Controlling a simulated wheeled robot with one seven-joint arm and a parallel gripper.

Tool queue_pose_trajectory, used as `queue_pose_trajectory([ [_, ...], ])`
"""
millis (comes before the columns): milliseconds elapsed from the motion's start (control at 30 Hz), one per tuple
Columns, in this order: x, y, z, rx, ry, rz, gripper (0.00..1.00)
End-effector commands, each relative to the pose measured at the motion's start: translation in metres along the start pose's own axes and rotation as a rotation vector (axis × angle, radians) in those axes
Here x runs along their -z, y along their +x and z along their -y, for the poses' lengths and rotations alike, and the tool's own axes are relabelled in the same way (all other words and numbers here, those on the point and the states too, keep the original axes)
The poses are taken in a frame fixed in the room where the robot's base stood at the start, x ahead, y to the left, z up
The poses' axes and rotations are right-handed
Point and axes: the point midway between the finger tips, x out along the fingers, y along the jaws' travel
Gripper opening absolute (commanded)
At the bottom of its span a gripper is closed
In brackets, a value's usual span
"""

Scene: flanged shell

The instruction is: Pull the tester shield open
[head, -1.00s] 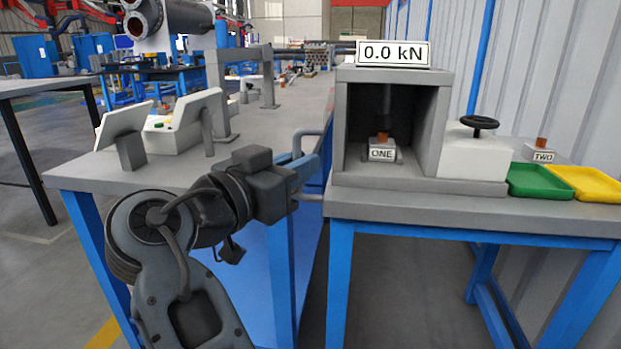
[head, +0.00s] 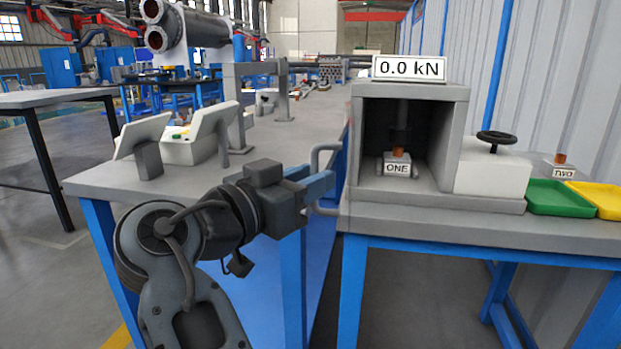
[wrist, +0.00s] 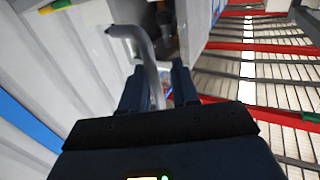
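The tester (head: 466,110) is a grey box with a dark chamber, under a "0.0 kN" display (head: 408,68). A block marked ONE (head: 397,166) sits inside and shows clearly. A grey bent handle (head: 318,160) stands at the tester's left side. I cannot make out the shield panel itself. My gripper (head: 318,184) is at this handle, its blue fingers overlapping it in the head view. In the wrist view, the handle bar (wrist: 145,47) runs down between the two parted fingers (wrist: 158,88). A gap shows beside the bar, and I see no firm grip.
A grey bench (head: 105,183) with two tilted panels (head: 212,130) stands left of the tester. A handwheel (head: 497,138), a block marked TWO (head: 562,170), a green tray (head: 550,208) and a yellow tray (head: 606,212) are to the right.

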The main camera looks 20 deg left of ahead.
Motion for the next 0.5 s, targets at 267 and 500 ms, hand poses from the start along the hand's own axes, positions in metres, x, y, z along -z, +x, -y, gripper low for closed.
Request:
queue_pose_trajectory([
  [267,0.001,-0.044,0.001,0.003,-0.001,0.000,0.30],
  [500,0.000,-0.070,0.000,0.001,-0.001,0.001,0.30],
])
